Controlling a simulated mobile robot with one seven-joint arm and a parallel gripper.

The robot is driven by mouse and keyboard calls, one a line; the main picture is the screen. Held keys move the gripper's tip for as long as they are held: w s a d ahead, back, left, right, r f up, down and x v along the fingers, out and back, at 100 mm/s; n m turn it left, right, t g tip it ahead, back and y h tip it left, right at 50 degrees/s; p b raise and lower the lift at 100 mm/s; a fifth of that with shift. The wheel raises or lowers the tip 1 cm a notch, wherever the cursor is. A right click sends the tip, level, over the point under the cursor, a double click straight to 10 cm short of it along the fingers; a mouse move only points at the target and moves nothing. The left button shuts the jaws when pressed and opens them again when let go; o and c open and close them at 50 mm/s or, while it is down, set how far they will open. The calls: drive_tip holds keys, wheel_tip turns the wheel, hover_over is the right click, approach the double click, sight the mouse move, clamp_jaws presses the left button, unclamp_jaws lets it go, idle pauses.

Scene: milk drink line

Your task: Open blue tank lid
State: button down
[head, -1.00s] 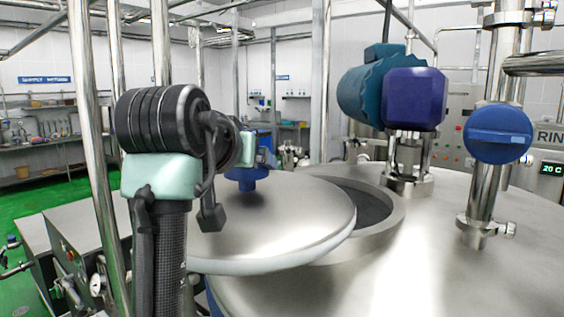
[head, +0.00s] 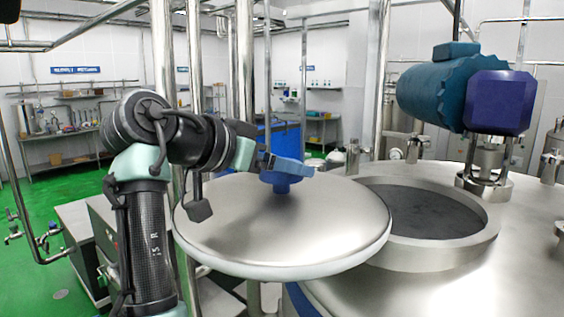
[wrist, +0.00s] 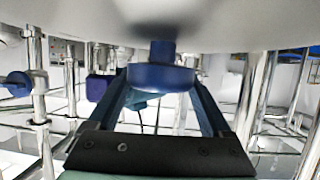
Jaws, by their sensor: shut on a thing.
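The round steel lid (head: 300,235) sits to the left of the tank's round opening (head: 425,210), with its right edge by the opening's rim. The opening shows dark and mostly uncovered. The lid's blue knob (head: 282,184) stands up at its middle. My gripper (head: 288,165) is shut on the knob from the left, with its blue fingers at the knob's top. In the wrist view, the knob (wrist: 160,77) sits between the two fingers, and the lid's pale surface (wrist: 220,25) fills the top. Whether the lid touches the tank's rim is hard to tell.
The steel tank top (head: 515,275) carries a teal and purple motor (head: 465,90) behind the opening. Vertical steel pipes (head: 165,70) stand close behind my arm. A steel cabinet (head: 82,240) stands at left on the green floor (head: 45,185).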

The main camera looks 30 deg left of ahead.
drive_tip(key=shift+f, duration=0.15)
unclamp_jaws()
drive_tip(key=shift+d, duration=0.1)
drive_tip(key=shift+s+r, duration=0.2)
drive_tip(key=shift+s, duration=0.05)
drive_tip(key=p+v, duration=0.1)
drive_tip(key=v, duration=1.1)
drive_tip(key=shift+s+r, duration=0.1)
drive_tip(key=shift+s, duration=0.1)
